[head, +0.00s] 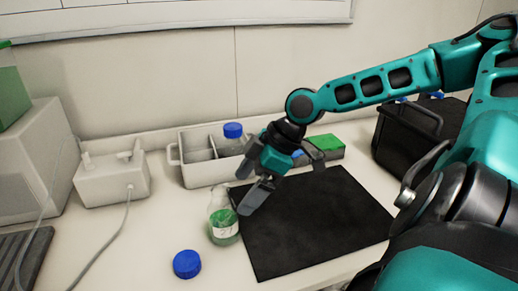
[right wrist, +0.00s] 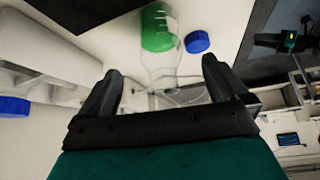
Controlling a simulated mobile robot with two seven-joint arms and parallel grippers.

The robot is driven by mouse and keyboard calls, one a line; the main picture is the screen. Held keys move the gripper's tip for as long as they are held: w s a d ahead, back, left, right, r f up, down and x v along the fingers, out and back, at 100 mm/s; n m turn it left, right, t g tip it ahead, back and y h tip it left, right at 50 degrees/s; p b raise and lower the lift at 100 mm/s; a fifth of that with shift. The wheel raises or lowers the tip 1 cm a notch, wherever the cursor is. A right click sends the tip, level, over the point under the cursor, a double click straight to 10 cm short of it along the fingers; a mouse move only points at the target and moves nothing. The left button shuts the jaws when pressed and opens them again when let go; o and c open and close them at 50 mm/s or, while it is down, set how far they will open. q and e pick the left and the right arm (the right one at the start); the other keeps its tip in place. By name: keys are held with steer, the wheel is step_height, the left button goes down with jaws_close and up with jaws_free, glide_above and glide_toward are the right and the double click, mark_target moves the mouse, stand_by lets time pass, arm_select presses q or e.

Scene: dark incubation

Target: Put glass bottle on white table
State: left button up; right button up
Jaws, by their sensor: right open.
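The glass bottle (head: 222,228), clear with green liquid and a pale label, stands upright and uncapped on the white table (head: 140,245), beside the left edge of a black mat (head: 320,215). My right gripper (head: 280,190) is open and empty, right of the bottle and above the mat; one finger overlaps the bottle's edge in the head view. In the right wrist view the bottle (right wrist: 158,40) shows beyond the open fingers (right wrist: 160,72), its neck toward the gap between them. I cannot tell whether a finger touches it. My left gripper is not in view.
A blue cap (head: 187,264) lies on the table in front of the bottle. Behind stands a grey tray (head: 193,172) holding a blue-capped bottle (head: 233,137). A white device (head: 112,180) with a cable is at left, a black container (head: 420,130) at right. The mat is mostly clear.

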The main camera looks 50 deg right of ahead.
steer(key=p+v, duration=0.1)
steer(key=v, duration=0.3)
steer(key=shift+r, duration=0.1)
stand_by(0.5)
steer(key=shift+s, duration=0.15)
